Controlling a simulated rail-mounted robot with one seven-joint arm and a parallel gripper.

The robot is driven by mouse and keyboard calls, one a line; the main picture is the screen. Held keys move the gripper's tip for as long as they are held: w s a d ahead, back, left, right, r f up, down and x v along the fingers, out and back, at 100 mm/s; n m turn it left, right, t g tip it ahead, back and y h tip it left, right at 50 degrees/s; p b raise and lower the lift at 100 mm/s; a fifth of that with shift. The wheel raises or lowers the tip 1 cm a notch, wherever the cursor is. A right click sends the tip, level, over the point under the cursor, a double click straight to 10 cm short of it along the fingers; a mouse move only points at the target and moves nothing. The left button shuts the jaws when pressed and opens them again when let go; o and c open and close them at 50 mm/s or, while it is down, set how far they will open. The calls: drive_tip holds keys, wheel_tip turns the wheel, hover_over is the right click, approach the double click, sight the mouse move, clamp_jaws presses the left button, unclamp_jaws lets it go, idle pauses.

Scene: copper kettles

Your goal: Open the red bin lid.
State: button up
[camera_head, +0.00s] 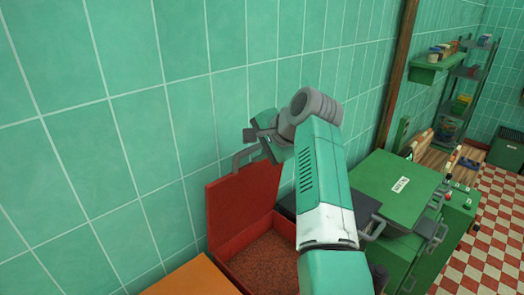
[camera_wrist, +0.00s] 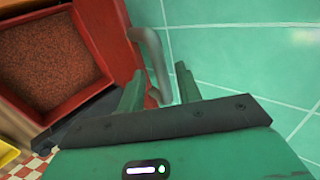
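The red bin (camera_head: 234,268) stands against the tiled wall, with brown granular contents showing inside. Its red lid (camera_head: 238,207) is raised, standing roughly upright at the back near the wall. A grey bar handle (camera_head: 243,156) sticks out at the lid's upper edge. In the wrist view, the handle (camera_wrist: 153,55) curves down to between the fingers of my gripper (camera_wrist: 159,72). The fingers are apart, with visible gaps beside the handle; contact cannot be told. The lid (camera_wrist: 112,30) and open bin (camera_wrist: 98,88) are to the left there. My arm hides part of the bin in the head view.
The green tiled wall (camera_head: 150,120) is close behind the lid and gripper. An orange surface (camera_head: 193,277) lies left of the bin. Green cabinets (camera_head: 400,190) stand to the right. A checkered floor (camera_head: 485,225) is open at the far right.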

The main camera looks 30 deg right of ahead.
drive_tip(key=b+v, duration=0.1)
drive_tip(key=v, duration=0.4)
idle(0.3)
drive_tip(key=s+a+r+n+t+h, duration=0.1)
drive_tip(key=a+r+n+t+h, duration=0.2)
drive_tip(key=a, duration=0.4)
drive_tip(key=s+a+r+n+t+h, duration=0.1)
drive_tip(key=s+a+r+n+t, duration=0.1)
drive_tip(key=a+n+t, duration=0.35)
drive_tip(key=s+a+r+n+t, duration=0.2)
drive_tip(key=s+a, duration=0.3)
drive_tip(key=s, duration=0.3)
drive_tip(key=s+a+r+n+t+y, duration=0.1)
drive_tip(key=s+a+r, duration=0.3)
drive_tip(key=s, duration=0.4)
drive_tip(key=s+a+r+n+t, duration=0.3)
drive_tip(key=s+a+t, duration=0.1)
drive_tip(key=s+a, duration=0.3)
drive_tip(key=shift+s+r+y+p, duration=0.3)
drive_tip(key=shift+s+r, duration=0.05)
drive_tip(key=shift+s, duration=0.6)
